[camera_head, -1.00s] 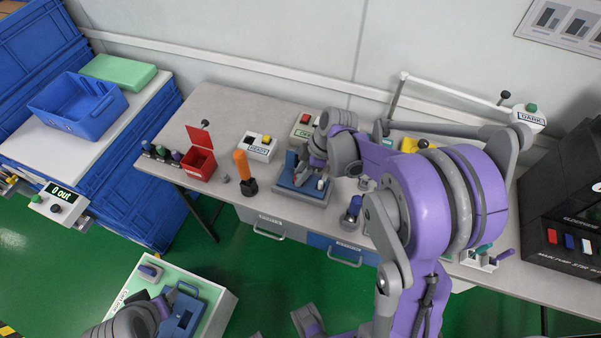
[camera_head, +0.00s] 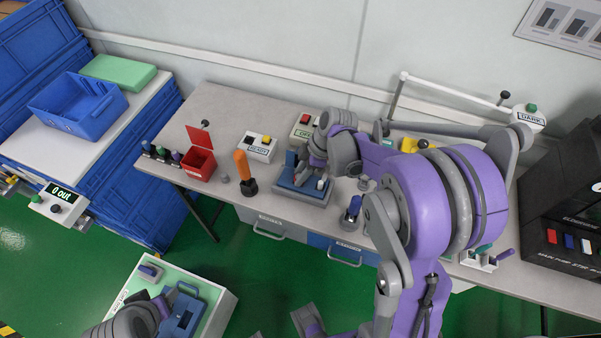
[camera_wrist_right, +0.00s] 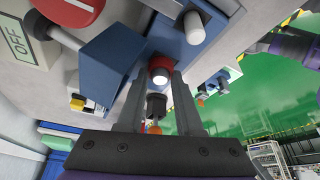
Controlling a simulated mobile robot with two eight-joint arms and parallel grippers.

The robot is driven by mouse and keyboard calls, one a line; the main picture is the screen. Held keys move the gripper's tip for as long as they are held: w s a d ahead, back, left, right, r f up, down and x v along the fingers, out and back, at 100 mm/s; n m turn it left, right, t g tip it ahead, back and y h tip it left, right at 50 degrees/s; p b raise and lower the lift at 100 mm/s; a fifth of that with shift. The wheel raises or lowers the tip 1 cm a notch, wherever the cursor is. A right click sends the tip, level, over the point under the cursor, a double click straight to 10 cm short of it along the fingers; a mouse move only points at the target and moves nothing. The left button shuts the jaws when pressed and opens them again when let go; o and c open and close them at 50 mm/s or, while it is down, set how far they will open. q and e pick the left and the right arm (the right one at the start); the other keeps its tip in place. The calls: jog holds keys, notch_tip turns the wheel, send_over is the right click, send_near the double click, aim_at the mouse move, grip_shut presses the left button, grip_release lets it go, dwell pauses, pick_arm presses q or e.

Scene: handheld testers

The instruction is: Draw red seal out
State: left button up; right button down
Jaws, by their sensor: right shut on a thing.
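The red seal (camera_wrist_right: 160,64) is a small red ring with a bright white centre in the right wrist view. It sits at the blue fixture (camera_wrist_right: 112,58), between the fingertips of my right gripper (camera_wrist_right: 159,82), which is shut on it. In the head view my right gripper (camera_head: 312,166) is down at the blue fixture (camera_head: 303,190) on the bench and hides the seal. I cannot tell how far the seal is seated. My left gripper (camera_head: 163,306) is at the lower left beside a blue handled case (camera_head: 184,312); its fingers are not clear.
A black machine (camera_head: 565,210) is at the far right.

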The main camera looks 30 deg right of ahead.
pick_arm(q)
jog(key=shift+w+r+p, duration=0.2)
jog(key=shift+r+p, duration=0.4)
jog(key=shift+r, duration=0.15)
jog(key=shift+w+r+p, duration=0.25)
jog(key=shift+r+p, duration=0.3)
jog(key=shift+r, duration=0.15)
jog(key=shift+w+r+p, duration=0.2)
jog(key=shift+r+p, duration=0.4)
jog(key=shift+r, duration=0.15)
pick_arm(e)
jog(key=shift+r, duration=3)
